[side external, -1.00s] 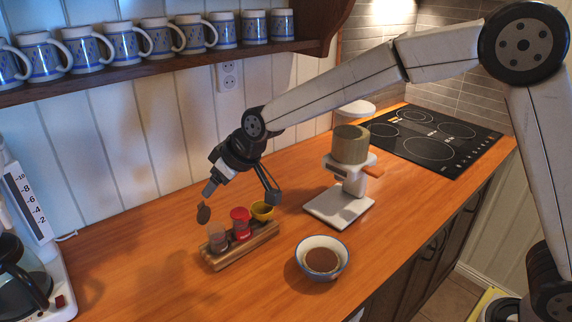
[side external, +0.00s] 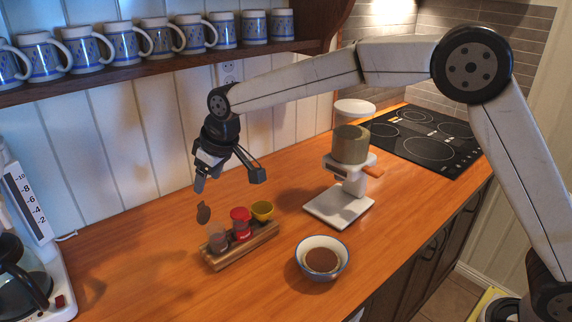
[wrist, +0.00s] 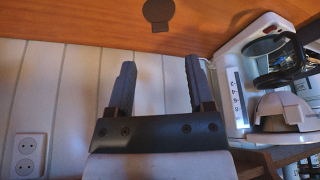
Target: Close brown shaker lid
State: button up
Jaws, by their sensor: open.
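The brown shaker (side external: 218,240) stands at the left end of a wooden rack (side external: 240,250). Its brown lid (side external: 203,213) is flipped open and stands up at the shaker's left side. The lid also shows as a dark round shape at the top of the wrist view (wrist: 158,12). A red shaker (side external: 241,222) and a yellow shaker (side external: 262,211) stand in the same rack. My gripper (side external: 229,183) is open and empty, above and apart from the shakers. Its two fingers show in the wrist view (wrist: 158,85).
A white stand with a greenish container (side external: 351,145) is right of the rack. A bowl of brown powder (side external: 322,258) sits in front. A coffee maker (side external: 30,275) is at far left. The counter left of the rack is clear.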

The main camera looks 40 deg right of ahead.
aim_at(201, 203)
jog(key=shift+x, duration=3.5)
grip_shut()
